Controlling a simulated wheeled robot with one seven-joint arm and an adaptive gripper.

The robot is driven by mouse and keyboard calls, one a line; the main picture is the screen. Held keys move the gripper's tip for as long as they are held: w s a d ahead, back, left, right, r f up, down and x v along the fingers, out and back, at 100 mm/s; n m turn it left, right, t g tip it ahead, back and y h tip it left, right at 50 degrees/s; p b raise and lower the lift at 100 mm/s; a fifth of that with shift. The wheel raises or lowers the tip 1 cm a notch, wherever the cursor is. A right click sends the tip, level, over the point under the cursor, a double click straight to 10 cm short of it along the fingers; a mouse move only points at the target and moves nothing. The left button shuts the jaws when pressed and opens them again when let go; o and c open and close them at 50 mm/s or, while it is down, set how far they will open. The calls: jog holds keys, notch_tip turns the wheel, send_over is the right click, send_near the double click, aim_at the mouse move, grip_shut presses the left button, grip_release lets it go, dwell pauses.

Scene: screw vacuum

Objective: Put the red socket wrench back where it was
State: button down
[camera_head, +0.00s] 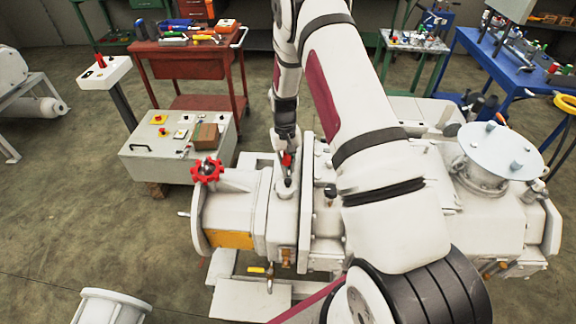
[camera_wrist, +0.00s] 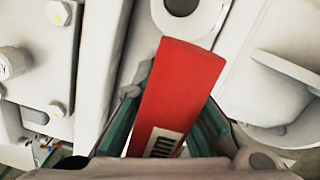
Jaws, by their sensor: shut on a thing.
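The red socket wrench (camera_wrist: 178,85) fills the middle of the wrist view, a red handle with a white barcode label near my gripper. My gripper (camera_wrist: 168,118) is shut on it, with a teal finger on either side. In the head view a small red part of the wrench (camera_head: 286,159) shows at the end of my arm, above the white pump machine (camera_head: 228,218). Its far end in the wrist view lies by a round grey fitting (camera_wrist: 183,5) with a dark centre; I cannot tell whether they touch.
A red valve handwheel (camera_head: 207,171) stands on the machine left of my gripper. A control box (camera_head: 160,160) stands beyond it. A red tool cart (camera_head: 190,68) with several tools stands behind, and a blue table (camera_head: 500,65) at the right. Open floor lies at the left.

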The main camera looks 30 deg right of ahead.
jog(key=c, duration=1.6)
grip_release()
jog(key=shift+f, duration=0.15)
jog(key=shift+c, duration=0.2)
